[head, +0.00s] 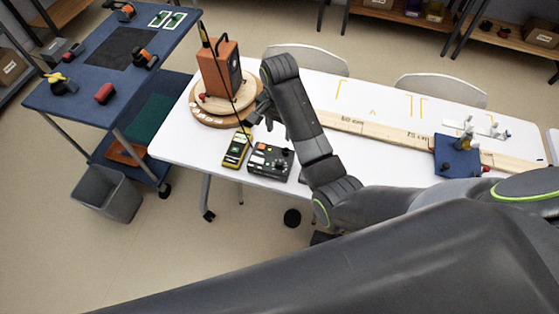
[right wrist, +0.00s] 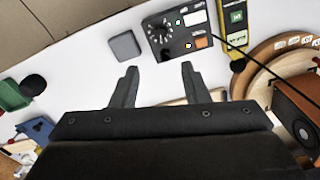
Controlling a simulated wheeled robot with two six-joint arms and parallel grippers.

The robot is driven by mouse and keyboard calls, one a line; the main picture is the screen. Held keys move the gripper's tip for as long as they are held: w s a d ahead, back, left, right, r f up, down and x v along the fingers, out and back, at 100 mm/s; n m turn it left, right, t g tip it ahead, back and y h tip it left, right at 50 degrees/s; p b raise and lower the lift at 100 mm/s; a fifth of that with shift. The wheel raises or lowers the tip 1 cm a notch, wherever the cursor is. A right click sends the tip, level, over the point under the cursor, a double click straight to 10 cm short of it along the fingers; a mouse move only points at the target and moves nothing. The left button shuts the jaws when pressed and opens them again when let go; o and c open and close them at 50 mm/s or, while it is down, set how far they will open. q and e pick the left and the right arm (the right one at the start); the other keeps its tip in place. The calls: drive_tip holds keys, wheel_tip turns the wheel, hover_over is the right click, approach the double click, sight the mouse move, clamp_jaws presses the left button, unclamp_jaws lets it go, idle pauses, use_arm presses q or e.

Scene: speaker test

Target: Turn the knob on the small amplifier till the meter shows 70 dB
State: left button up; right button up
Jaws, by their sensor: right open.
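The small amplifier (head: 270,162) is a black box on the white table's front edge, with a dial knob and coloured buttons on top. In the right wrist view the amplifier (right wrist: 182,48) lies beyond the fingertips, and its knob (right wrist: 160,32) has a ring of white marks. The yellow meter (head: 237,150) lies beside it, and also shows in the right wrist view (right wrist: 238,48); its reading is too small to make out. My right gripper (head: 260,112) is open and empty, above the table near the amplifier, apart from the knob. My left gripper is not in view.
A brown speaker (head: 221,78) stands on a round wooden turntable (head: 205,119) behind the meter, with a cable running forward. A grey block (right wrist: 126,46) sits next to the amplifier. A wooden rail (head: 385,128) and a blue stand (head: 456,160) occupy the right side.

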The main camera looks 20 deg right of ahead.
sight(280, 163)
wheel_tip(280, 163, down, 15)
drive_tip(key=shift+r, duration=0.1)
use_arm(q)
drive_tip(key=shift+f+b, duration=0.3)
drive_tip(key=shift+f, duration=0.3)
use_arm(e)
drive_tip(key=shift+f, duration=1)
drive_tip(key=shift+c, duration=0.2)
